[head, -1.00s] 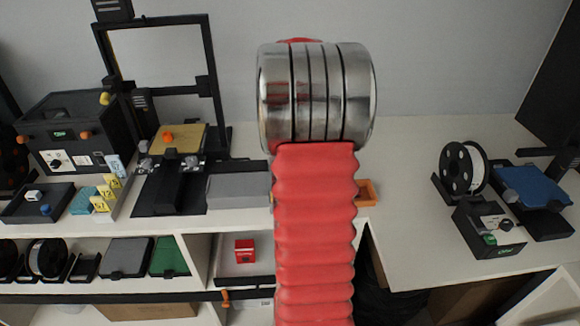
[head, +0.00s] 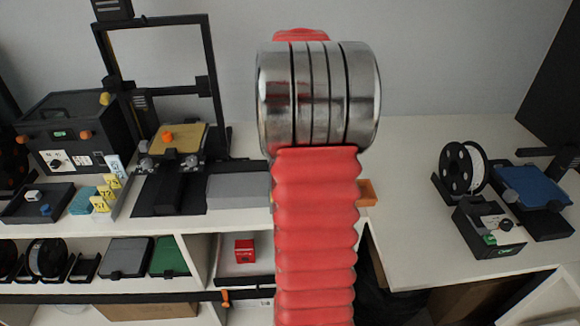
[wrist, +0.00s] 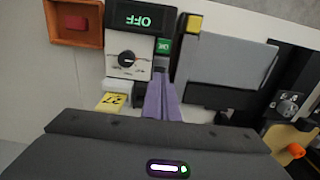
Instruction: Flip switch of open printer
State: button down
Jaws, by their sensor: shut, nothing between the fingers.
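The open-frame printer (head: 215,110) stands at the back left in the head view, with a gold bed (head: 188,139). In the wrist view a control box has a dark display (wrist: 142,17) reading OFF upside down, a round knob (wrist: 126,59) and a small green labelled part (wrist: 162,46). My gripper (wrist: 158,80) is shut and empty. Its purple fingertips are just below the green part, by the box's edge; I cannot tell whether they touch it. In the head view my arm hides the gripper and this box.
A grey block (wrist: 222,62) with a yellow cube (wrist: 193,23) is right of the fingers. An orange tray (wrist: 75,39) and a yellow tag (wrist: 114,102) are to the left.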

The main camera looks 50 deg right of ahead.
notch_tip(320, 180, up, 3)
jog(key=shift+r, duration=0.15)
dwell(0.4)
dwell(0.5)
jog(key=shift+s+a+f, duration=0.1)
jog(key=shift+f, duration=0.5)
jog(key=shift+s+a+f, duration=0.1)
jog(key=shift+f, duration=0.45)
jog(key=a, duration=0.2)
jog(key=shift+s+a+f, duration=0.3)
jog(key=shift+a, duration=0.05)
jog(key=s+a+r+n+t, duration=0.1)
jog(key=s+a+n+t, duration=0.1)
jog(key=a, duration=1.1)
jog(key=s+a+r+n+t, duration=0.1)
jog(key=a+n, duration=0.3)
jog(key=a, duration=0.8)
jog(key=s+a+r+n+t, duration=0.2)
jog(key=s+a+r+n, duration=0.1)
jog(key=a, duration=1)
jog(key=shift+a+n+t, duration=0.3)
jog(key=shift+a+n, duration=0.05)
jog(key=shift+n, duration=0.05)
